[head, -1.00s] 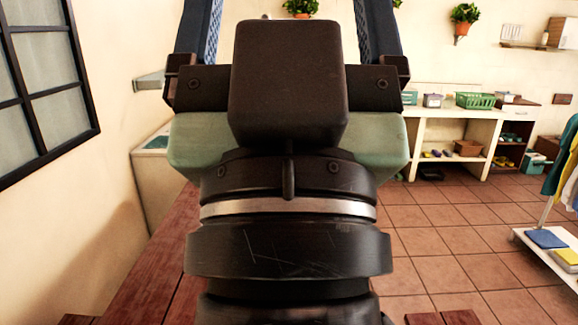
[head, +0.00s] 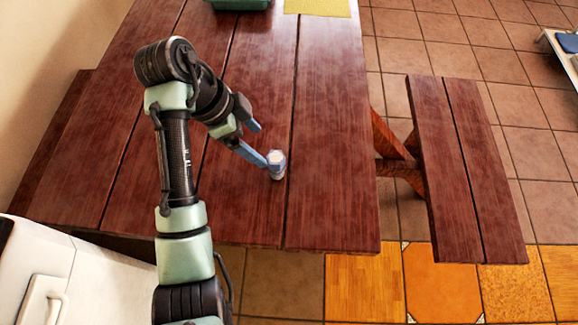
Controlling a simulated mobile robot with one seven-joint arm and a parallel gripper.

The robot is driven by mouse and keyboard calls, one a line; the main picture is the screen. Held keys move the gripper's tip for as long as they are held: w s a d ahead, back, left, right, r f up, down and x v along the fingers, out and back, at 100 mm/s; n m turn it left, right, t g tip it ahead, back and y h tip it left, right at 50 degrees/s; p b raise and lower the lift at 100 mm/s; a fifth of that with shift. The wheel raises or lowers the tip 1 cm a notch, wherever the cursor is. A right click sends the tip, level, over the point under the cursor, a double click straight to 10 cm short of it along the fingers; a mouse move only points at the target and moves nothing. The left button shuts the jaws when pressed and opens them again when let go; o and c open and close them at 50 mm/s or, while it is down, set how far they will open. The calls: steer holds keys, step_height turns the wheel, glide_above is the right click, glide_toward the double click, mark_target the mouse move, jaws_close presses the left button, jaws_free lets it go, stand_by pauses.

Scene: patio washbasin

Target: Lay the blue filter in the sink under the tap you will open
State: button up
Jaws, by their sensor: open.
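My gripper (head: 262,145) is over the dark red wooden table (head: 330,120), with its two blue fingers apart and nothing seen between them. One fingertip is right beside a small pale grey, glassy-looking object (head: 277,165) standing on the table; I cannot tell whether they touch. No sink or tap is in view. I see no thing that is clearly the blue filter; a blue flat item (head: 568,42) lies at the right edge, cut off by the frame.
A green container (head: 240,4) and a yellow cloth or mat (head: 318,7) are at the table's far end. A wooden bench (head: 465,170) stands on the right. A white cabinet with a handle (head: 45,305) is at lower left. Tiled floor is open beyond the bench.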

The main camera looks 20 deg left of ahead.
mark_target(272, 158)
steer(key=b+x, duration=0.1)
steer(key=x, duration=0.6)
steer(key=shift+a, duration=0.15)
steer(key=shift+b+x, duration=0.3)
steer(key=shift+x, duration=2.75)
steer(key=shift+s, duration=0.1)
jaws_close()
